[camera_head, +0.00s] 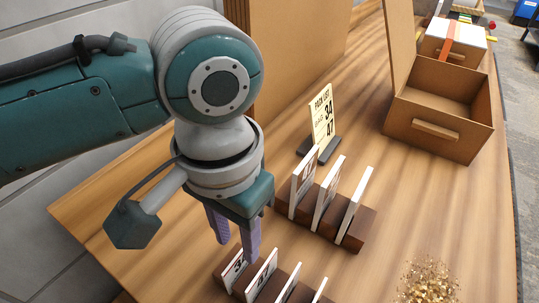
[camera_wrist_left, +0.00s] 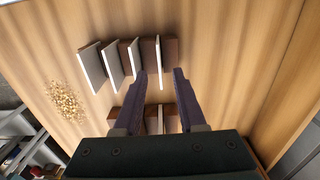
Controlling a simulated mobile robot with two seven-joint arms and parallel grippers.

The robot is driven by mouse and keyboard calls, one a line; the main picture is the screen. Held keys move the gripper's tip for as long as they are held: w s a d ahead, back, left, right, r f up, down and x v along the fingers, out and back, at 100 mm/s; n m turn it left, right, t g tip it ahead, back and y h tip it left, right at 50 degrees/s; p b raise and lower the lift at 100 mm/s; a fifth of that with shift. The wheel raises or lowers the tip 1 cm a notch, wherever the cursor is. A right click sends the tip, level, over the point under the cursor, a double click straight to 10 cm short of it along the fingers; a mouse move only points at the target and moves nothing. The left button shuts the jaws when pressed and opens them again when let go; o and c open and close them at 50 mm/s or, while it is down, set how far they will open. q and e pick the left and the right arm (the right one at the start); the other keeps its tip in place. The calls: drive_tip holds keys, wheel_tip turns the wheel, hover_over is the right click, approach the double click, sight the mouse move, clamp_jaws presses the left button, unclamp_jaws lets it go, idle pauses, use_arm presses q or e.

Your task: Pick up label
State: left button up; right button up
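Several white label cards with dark numbers stand upright in two dark wooden racks. The near rack (camera_head: 228,279) holds cards including the leftmost label (camera_head: 237,267), whose number starts with 3, and one beside it (camera_head: 262,272). My left gripper (camera_head: 236,250) is open, fingers pointing down at the leftmost label. In the left wrist view this label (camera_wrist_left: 158,62) shows between the two fingertips of the left gripper (camera_wrist_left: 160,72), with gaps on both sides. The far rack (camera_head: 328,234) holds three labels. A pack list sign (camera_head: 323,116) reads 34 and 47. My right gripper is out of view.
An open cardboard box (camera_head: 438,132) stands at the back right, with another box (camera_head: 452,42) behind it. A tall brown panel (camera_head: 290,60) stands behind my arm. A pile of golden bits (camera_head: 428,282) lies at the front right. The table between is clear.

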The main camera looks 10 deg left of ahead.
sight(239, 254)
use_arm(q)
wheel_tip(239, 254, down, 4)
drive_tip(key=shift+s+r, duration=0.1)
drive_tip(key=shift+r, duration=0.1)
drive_tip(key=shift+c, duration=0.2)
clamp_jaws()
idle(0.3)
